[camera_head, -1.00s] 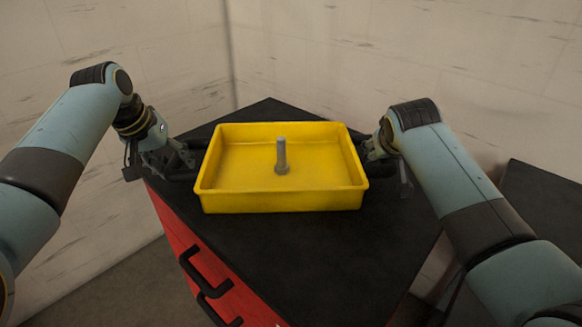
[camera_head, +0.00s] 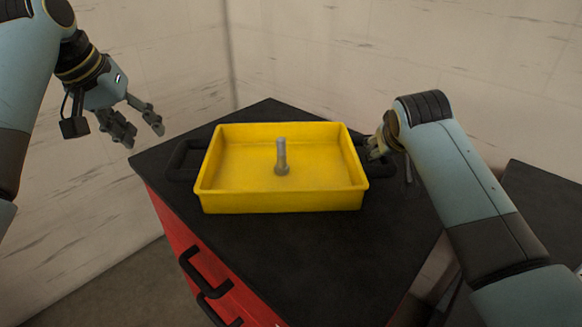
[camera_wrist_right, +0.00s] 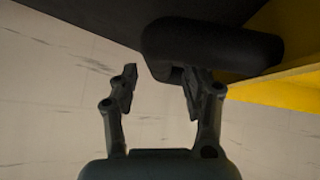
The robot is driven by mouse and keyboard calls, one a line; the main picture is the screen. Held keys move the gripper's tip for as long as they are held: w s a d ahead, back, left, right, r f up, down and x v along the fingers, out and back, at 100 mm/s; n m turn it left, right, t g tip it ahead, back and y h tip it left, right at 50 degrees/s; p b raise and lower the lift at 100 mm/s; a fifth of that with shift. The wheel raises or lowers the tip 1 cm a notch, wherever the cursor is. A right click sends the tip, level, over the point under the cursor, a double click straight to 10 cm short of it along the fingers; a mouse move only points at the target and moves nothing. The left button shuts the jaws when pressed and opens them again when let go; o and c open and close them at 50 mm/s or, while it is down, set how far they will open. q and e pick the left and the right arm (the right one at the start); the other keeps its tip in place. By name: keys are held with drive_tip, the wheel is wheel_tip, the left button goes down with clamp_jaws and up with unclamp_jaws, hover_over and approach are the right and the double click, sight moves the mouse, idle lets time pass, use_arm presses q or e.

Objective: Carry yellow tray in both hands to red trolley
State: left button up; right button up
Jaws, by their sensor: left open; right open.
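The yellow tray (camera_head: 330,198) rests on the black top of the red trolley (camera_head: 300,270). A grey bolt (camera_head: 281,157) stands upright inside the tray. The tray's left black handle (camera_head: 182,160) is bare. My left gripper (camera_head: 140,130) is open and empty, raised to the left of the tray, apart from it. My right gripper (camera_head: 375,150) is at the tray's right side, partly hidden behind its own wrist. In the right wrist view, the right gripper (camera_wrist_right: 158,85) is open, with one finger overlapping the black right handle (camera_wrist_right: 212,50); I cannot tell whether they touch.
The trolley has black drawer handles (camera_head: 205,270) on its red front. Pale walls (camera_head: 320,50) meet in a corner close behind it. Another dark surface (camera_head: 545,210) stands at the right. The trolley top in front of the tray is clear.

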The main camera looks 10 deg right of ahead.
drive_tip(key=v, duration=0.8)
drive_tip(key=shift+s+r, duration=0.2)
drive_tip(key=shift+s, duration=0.1)
drive_tip(key=shift+a, duration=0.1)
